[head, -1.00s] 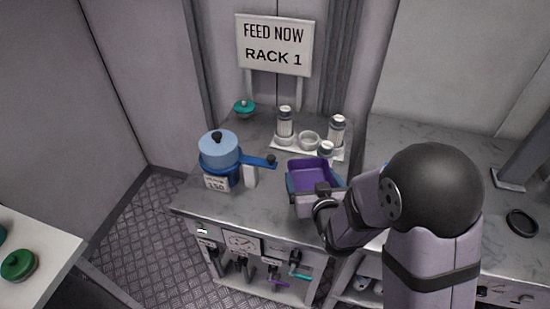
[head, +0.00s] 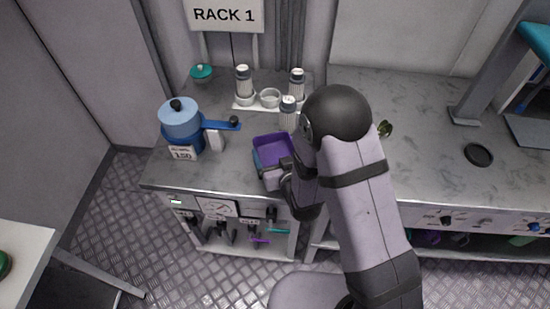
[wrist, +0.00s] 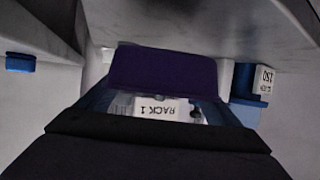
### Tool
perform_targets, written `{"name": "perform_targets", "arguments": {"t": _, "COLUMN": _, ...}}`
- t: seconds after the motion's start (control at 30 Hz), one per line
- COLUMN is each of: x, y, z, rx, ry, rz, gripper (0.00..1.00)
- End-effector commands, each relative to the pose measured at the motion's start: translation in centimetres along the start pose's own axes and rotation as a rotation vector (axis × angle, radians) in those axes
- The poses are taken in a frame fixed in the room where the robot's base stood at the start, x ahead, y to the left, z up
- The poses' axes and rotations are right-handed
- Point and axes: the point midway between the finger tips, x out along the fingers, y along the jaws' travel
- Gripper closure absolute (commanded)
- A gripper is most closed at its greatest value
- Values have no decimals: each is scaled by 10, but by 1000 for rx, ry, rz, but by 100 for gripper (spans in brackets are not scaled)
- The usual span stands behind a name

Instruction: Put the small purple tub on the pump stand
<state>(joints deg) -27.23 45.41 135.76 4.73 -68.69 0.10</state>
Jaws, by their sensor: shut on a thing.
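The small purple tub (head: 271,148) has a purple inside and a paler outside. It is upright at the front part of the grey worktop in the head view. Its purple wall (wrist: 165,72) fills the upper middle of the wrist view. My gripper (head: 285,171) is shut on the tub's near side; my wrist hides part of that side. I cannot tell whether the tub's base touches the worktop. A blue device (head: 186,140) with a light blue domed top, a side handle and a "150" label stands left of the tub. I cannot tell which part is the pump stand.
A white tray (head: 240,106) with several grey-capped shakers and a small bowl is behind the tub. A teal lid (head: 201,72) lies at the back left. A "RACK 1" sign (head: 225,14) is above. A black ring (head: 479,155) lies on the mostly clear right worktop.

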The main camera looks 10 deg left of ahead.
Motion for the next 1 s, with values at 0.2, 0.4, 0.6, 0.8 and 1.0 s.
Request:
{"name": "perform_targets", "arguments": {"t": 0.2, "x": 3, "y": 0, "z": 6, "rx": 0, "ry": 1, "rz": 0, "gripper": 35}}
{"name": "perform_targets", "arguments": {"t": 0.4, "x": 5, "y": 0, "z": 13, "rx": 0, "ry": -1, "rz": 0, "gripper": 35}}
{"name": "perform_targets", "arguments": {"t": 0.6, "x": 13, "y": 0, "z": 31, "rx": 0, "ry": -2, "rz": 0, "gripper": 35}}
{"name": "perform_targets", "arguments": {"t": 0.8, "x": 17, "y": 0, "z": 40, "rx": 0, "ry": 1, "rz": 0, "gripper": 35}}
{"name": "perform_targets", "arguments": {"t": 1.0, "x": 17, "y": 0, "z": 40, "rx": 0, "ry": 2, "rz": 0, "gripper": 35}}
